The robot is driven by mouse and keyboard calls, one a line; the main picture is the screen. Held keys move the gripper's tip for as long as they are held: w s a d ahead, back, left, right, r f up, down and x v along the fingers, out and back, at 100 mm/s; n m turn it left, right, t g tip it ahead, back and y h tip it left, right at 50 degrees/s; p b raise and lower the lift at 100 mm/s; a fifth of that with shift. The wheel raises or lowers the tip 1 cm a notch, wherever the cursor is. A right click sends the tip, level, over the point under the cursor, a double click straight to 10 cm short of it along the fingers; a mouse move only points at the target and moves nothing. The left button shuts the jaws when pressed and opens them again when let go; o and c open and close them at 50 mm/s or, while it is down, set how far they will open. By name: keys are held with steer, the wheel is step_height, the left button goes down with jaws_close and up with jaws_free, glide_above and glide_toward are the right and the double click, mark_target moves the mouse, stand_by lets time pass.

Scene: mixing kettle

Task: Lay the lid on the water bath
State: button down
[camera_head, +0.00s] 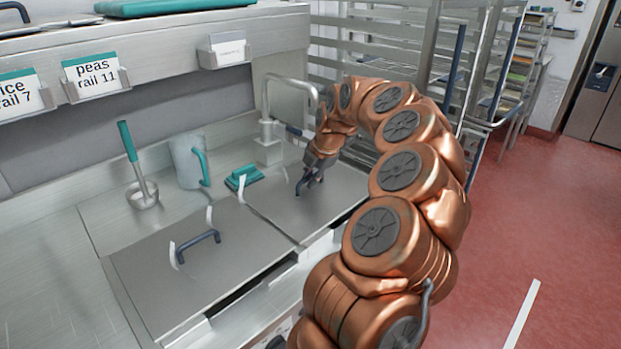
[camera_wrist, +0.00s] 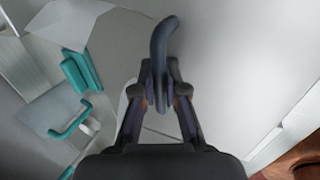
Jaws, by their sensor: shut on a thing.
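My gripper (camera_head: 312,183) is shut on the dark blue handle (camera_wrist: 161,42) of a grey metal lid (camera_head: 285,208). The lid's broad flat plate (camera_wrist: 235,60) fills much of the wrist view. In the head view this lid lies flat, or nearly so, over the right part of the counter unit; I cannot tell whether it touches the rim. The water bath's opening is not visible. A second grey lid (camera_head: 225,265) with a blue handle (camera_head: 200,243) lies to the left of it.
A teal brush (camera_head: 243,178) lies behind the lids, with a grey jug (camera_head: 187,162) and a ladle-like tool in a small pot (camera_head: 142,195) to its left. A tap (camera_head: 267,140) stands behind the held lid. A label shelf (camera_head: 150,60) overhangs the back.

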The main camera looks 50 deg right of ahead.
mark_target(318, 193)
steer(key=shift+r, duration=0.1)
steer(key=c, duration=0.7)
jaws_free()
steer(key=shift+o, duration=0.2)
steer(key=p+v, duration=0.1)
steer(key=v, duration=0.6)
stand_by(0.7)
stand_by(0.5)
